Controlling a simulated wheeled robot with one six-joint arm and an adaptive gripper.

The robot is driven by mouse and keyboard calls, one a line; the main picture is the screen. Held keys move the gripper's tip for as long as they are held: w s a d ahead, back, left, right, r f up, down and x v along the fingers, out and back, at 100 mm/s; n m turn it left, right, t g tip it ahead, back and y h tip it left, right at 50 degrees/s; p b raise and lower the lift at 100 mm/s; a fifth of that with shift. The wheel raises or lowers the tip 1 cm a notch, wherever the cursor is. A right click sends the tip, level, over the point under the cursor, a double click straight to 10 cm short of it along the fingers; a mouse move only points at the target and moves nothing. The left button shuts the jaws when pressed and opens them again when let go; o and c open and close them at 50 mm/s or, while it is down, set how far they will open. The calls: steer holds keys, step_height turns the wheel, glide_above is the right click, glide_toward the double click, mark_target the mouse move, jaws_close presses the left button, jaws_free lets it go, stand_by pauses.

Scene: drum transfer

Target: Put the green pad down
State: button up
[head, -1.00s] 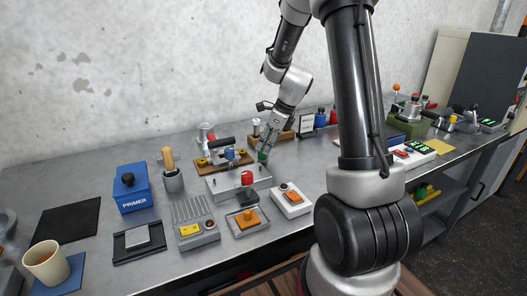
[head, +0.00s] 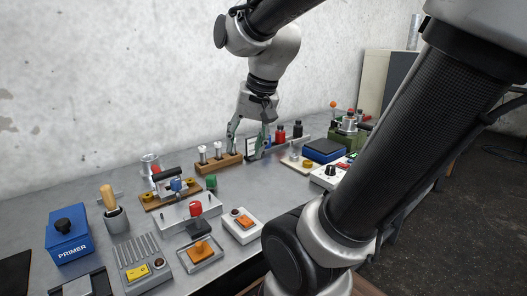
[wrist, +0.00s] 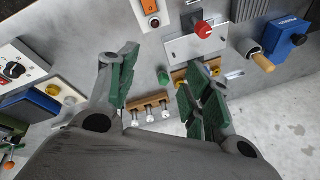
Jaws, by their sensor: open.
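The green pad (head: 211,182) stands on the grey bench just behind the metal plate with posts (head: 186,214), apart from any finger. It also shows in the wrist view (wrist: 163,76), beside the plate's edge. My gripper (head: 246,150) is open and empty, raised to the right of and behind the green pad, near the right end of the wooden rack.
The wooden rack (head: 213,167) with white-capped pieces stands behind the pad. A wooden board with a clamp (head: 170,190) is to its left. A white box with an orange switch (head: 240,226) is in front. A blue-topped box (head: 323,150) is to the right.

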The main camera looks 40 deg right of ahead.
steer(key=s+n+h, duration=0.1)
steer(key=s+n, duration=0.5)
steer(key=shift+s+d+n+t, duration=0.3)
steer(key=shift+d+n, duration=0.05)
steer(key=shift+n, duration=0.05)
steer(key=shift+o, duration=0.3)
steer(key=shift+f, duration=0.1)
